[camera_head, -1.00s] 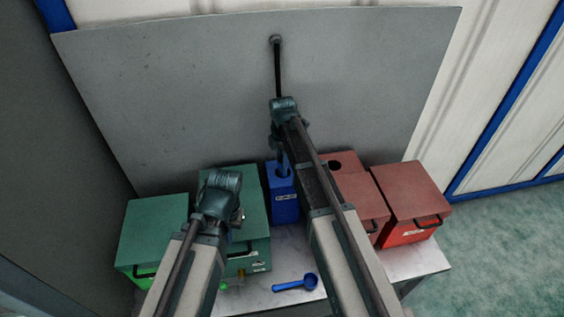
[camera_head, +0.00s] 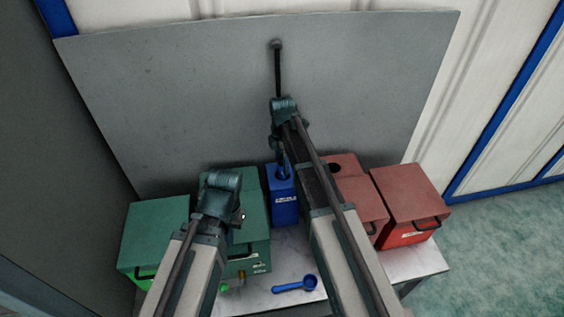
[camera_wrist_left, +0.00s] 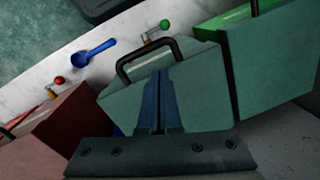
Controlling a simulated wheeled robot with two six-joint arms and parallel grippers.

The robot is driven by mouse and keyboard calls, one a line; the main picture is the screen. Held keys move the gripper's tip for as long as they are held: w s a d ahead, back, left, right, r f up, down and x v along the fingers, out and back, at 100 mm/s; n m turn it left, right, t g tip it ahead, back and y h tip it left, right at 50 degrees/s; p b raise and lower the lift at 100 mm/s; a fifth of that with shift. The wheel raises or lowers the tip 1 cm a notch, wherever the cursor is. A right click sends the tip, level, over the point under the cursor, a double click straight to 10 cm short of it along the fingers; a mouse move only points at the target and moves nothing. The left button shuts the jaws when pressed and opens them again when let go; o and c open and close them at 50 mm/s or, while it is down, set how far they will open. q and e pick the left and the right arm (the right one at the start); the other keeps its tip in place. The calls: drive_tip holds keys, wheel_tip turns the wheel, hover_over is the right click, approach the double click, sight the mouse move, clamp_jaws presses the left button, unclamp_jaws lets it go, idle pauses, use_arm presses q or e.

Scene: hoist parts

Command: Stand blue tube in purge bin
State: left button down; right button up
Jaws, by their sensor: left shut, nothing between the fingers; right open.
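A narrow blue bin (camera_head: 284,212) with a white label stands between the green and red boxes. My right gripper (camera_head: 284,168) points down at the bin's top opening. It is open; its fingertips are partly hidden by the bin and the arm. I cannot make out a separate blue tube there. A blue scoop-like piece with a round end (camera_head: 295,284) lies on the table in front; it also shows in the left wrist view (camera_wrist_left: 92,52). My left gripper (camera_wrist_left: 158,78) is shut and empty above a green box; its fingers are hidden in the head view.
Green boxes (camera_head: 152,235) (camera_head: 255,235) stand at the left and red boxes (camera_head: 408,195) (camera_head: 348,190) at the right, with black handles. A grey panel (camera_head: 180,100) with a black rod (camera_head: 278,72) rises behind. The white tabletop (camera_head: 300,262) has little free room in front.

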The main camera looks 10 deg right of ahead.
wheel_tip(320, 180, up, 12)
drive_tip(key=p, duration=1.1)
drive_tip(key=shift+r+p, duration=0.2)
drive_tip(key=shift+p, duration=0.1)
drive_tip(key=shift+s, duration=0.1)
drive_tip(key=s+a+m, duration=0.4)
drive_tip(key=s+m, duration=0.4)
drive_tip(key=s, duration=0.4)
drive_tip(key=s+a+m+h, duration=0.1)
drive_tip(key=s+a+m, duration=0.2)
drive_tip(key=s+m, duration=0.5)
drive_tip(key=shift+s+a+f, duration=0.15)
drive_tip(key=shift+s+a, duration=0.2)
drive_tip(key=shift+s, duration=2.35)
